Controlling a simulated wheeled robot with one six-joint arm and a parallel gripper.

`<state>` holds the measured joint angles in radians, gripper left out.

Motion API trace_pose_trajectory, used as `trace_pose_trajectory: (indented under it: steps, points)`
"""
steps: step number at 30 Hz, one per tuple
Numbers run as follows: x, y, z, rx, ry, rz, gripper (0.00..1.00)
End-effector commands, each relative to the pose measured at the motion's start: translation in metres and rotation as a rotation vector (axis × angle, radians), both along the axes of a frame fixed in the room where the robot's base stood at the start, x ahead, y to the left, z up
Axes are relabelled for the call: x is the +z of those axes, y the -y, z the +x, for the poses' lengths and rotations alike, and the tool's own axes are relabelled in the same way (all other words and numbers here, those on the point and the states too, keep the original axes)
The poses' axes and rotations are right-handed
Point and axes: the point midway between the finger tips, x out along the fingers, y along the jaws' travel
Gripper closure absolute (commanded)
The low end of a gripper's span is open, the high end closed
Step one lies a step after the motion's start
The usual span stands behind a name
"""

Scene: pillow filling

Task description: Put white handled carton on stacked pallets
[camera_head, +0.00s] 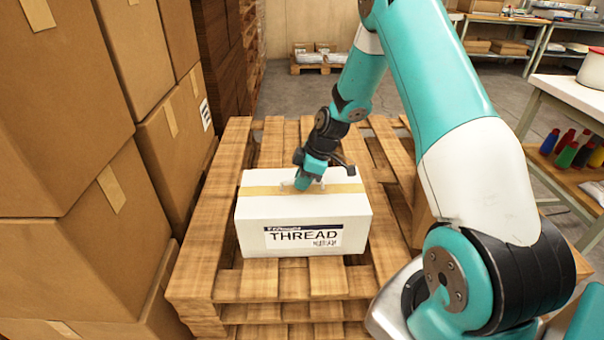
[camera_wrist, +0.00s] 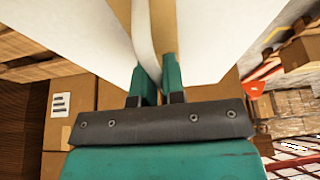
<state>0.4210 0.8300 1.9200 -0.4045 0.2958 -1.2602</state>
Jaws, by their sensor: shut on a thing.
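The white carton (camera_head: 303,221) has a tan tape strip across its top and a THREAD label on its front. In the head view it is upright at the stacked pallets (camera_head: 190,270); whether its base touches the slats I cannot tell. My gripper (camera_head: 305,183) is at the middle of the carton's top, shut on its white handle. In the wrist view the pale handle (camera_wrist: 146,45) runs between the two teal fingers of my gripper (camera_wrist: 157,80), with the white carton (camera_wrist: 80,30) filling the view on both sides.
Tall stacks of brown cartons (camera_head: 70,110) stand close along the left side of the pallets. At the right a table (camera_head: 570,95) holds a pot and its lower shelf holds coloured thread spools (camera_head: 568,155). Bare pallet slats show behind and in front of the carton.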

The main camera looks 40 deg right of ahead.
Motion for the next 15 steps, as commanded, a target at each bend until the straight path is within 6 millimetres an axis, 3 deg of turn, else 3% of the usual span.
trace_pose_trajectory:
  steps: [7,9,11,15]
  points:
    - [-0.0009,-0.0002,0.0011,0.001,0.004,0.0,1.0]
    - [-0.0014,-0.0003,0.0001,0.0,0.0,0.0,0.76]
    - [-0.0013,-0.0003,0.0001,0.0,0.0,0.0,0.64]
    - [-0.0013,-0.0001,0.0,0.0,0.0,0.0,0.64]
